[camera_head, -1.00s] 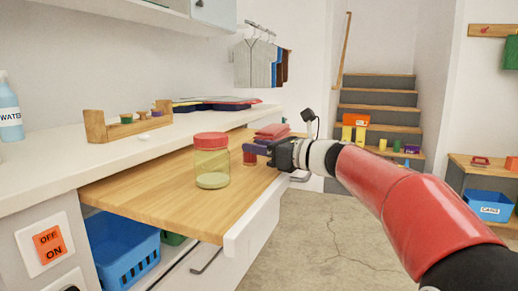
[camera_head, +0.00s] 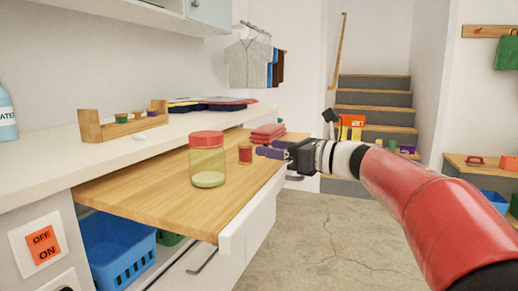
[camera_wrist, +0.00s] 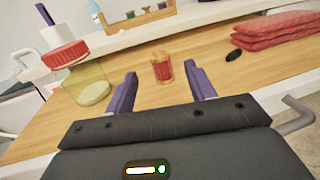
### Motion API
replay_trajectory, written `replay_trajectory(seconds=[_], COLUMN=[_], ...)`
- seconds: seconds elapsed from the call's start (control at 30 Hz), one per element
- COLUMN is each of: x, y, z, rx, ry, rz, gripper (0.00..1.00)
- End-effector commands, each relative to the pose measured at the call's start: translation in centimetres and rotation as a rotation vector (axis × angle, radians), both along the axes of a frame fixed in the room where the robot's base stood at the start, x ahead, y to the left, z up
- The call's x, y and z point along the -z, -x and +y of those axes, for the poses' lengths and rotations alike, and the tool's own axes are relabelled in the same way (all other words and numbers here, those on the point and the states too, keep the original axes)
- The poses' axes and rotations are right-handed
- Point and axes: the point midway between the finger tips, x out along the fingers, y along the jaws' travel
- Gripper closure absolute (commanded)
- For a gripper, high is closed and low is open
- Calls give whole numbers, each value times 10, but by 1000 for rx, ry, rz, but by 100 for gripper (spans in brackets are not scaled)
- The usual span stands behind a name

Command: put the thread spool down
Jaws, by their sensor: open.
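The thread spool (camera_head: 245,153) is small and red with a paler top. It stands upright on the pulled-out wooden board (camera_head: 150,188), right of a glass jar with a red lid (camera_head: 207,160). My gripper (camera_head: 262,152) has purple fingers and is just right of the spool. In the wrist view the spool (camera_wrist: 162,68) stands beyond and between the two spread fingertips of my gripper (camera_wrist: 163,78). Bare board shows around it, and neither finger appears to touch it. My gripper is open and empty.
Folded red cloths (camera_head: 267,133) lie behind the spool, with a small dark object (camera_wrist: 234,55) near them. A wooden rack (camera_head: 122,122) with several spools stands on the white counter. The board's front left is clear. A blue basket (camera_head: 118,248) is below.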

Motion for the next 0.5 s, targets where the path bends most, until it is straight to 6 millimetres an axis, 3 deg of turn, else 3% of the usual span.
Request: replay_trajectory(seconds=[0.2, 0.5], x=[1, 0], y=[22, 33], z=[-37, -53], rx=[2, -1], ry=[0, -1], rz=[0, 0], gripper=[45, 45])
